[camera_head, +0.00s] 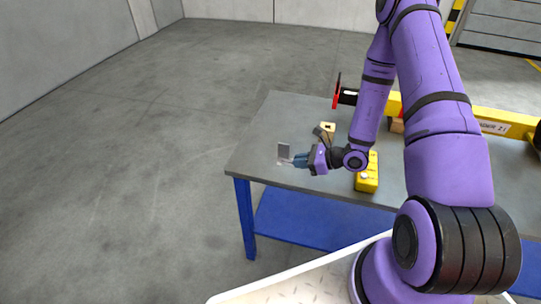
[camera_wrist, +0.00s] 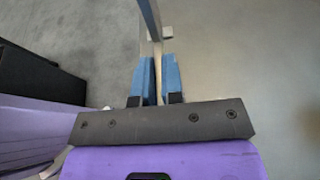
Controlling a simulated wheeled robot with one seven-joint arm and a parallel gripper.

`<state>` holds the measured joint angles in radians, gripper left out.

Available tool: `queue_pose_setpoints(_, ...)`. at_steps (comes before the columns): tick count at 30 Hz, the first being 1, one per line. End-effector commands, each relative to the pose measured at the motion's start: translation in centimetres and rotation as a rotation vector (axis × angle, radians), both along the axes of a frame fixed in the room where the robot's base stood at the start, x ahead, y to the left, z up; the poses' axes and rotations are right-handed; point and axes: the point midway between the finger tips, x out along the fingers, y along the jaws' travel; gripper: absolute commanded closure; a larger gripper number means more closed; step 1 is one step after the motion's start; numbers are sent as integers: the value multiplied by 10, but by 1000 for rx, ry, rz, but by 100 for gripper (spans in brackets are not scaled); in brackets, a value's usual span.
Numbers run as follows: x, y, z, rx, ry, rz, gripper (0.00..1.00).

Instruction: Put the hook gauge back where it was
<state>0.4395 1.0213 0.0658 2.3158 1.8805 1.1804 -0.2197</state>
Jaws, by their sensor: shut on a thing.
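My gripper (camera_head: 294,160) is over the left front part of the grey table (camera_head: 262,140), with its blue fingers pointing left. In the wrist view, the fingers (camera_wrist: 157,75) are closed on a thin metal strip, which I take to be the hook gauge (camera_wrist: 151,22). The strip runs up and out of the frame. In the head view, a small grey plate (camera_head: 284,150) stands upright at the fingertips, with a pale patch just below it. I cannot tell whether the plate is part of the gauge, or whether the gauge touches the table.
A yellow box (camera_head: 367,178) stands on the table right of my gripper. The table's left end is mostly bare.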

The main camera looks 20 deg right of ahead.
Motion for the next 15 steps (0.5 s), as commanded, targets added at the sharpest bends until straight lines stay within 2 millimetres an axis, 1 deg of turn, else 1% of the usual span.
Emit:
queue_pose_setpoints(1, 11, 6, -1, 0, -4, 3, 100)
queue_pose_setpoints(9, 65, 34, -7, 0, -1, 1, 100)
queue_pose_setpoints(12, 82, 42, -9, 0, -1, 0, 100)
queue_pose_setpoints(15, 92, 47, -10, 0, 0, -1, 100)
